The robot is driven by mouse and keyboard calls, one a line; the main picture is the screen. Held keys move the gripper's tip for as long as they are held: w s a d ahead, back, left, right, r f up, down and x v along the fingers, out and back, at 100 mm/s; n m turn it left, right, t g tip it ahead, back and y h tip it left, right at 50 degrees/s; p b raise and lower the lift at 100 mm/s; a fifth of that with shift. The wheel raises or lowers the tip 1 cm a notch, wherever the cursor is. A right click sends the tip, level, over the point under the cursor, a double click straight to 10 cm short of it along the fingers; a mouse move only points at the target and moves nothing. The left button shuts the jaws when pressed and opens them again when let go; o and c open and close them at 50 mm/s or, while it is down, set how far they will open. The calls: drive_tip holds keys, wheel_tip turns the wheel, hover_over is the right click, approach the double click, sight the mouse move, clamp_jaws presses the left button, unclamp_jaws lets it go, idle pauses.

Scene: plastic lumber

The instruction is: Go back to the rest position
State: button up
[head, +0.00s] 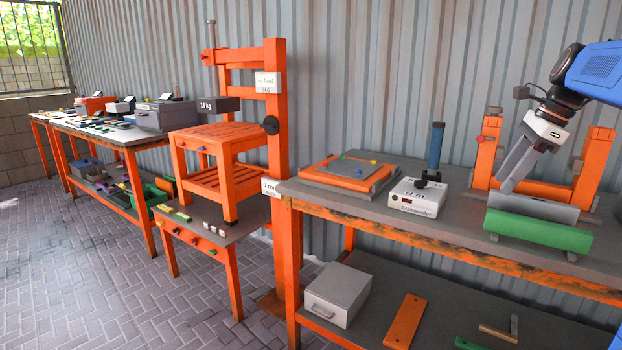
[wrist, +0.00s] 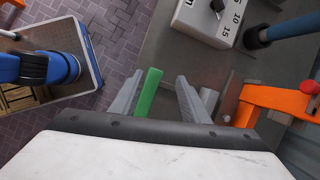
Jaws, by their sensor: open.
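My gripper (head: 508,180) is at the right of the head view, above the workbench (head: 460,232), with its grey fingers pointing down and open. In the wrist view my gripper (wrist: 160,95) shows two grey fingers spread apart, and nothing is clearly held. A green bar (wrist: 148,92) shows between them, nearer the left finger. In the head view the green bar (head: 537,232) lies along the front of the bench, just in front of a grey rounded piece (head: 535,208). The fingertips are close to the grey piece; I cannot tell whether they touch.
An orange frame (head: 590,165) stands behind and beside my gripper. A white box with a dial (head: 418,198) and a blue upright cylinder (head: 436,146) stand to its left. An orange-rimmed board (head: 348,175) lies farther left. The paved floor (head: 90,265) in front is clear.

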drive_tip(key=s+a+f+n+h, duration=0.2)
drive_tip(key=s+a+f+n, duration=0.9)
drive_tip(key=s, duration=0.3)
drive_tip(key=s+a+f+n+t, duration=0.1)
drive_tip(key=s+a+f+n, duration=0.1)
drive_tip(key=s+f+n, duration=0.3)
drive_tip(key=s+a+f+n+t+h, duration=0.1)
drive_tip(key=s+a+f+n, duration=0.2)
drive_tip(key=s+f+n, duration=0.3)
wheel_tip(320, 180, down, 3)
drive_tip(key=shift+s+a+r, duration=0.2)
drive_tip(key=shift+s+a, duration=0.15)
drive_tip(key=shift+s, duration=0.6)
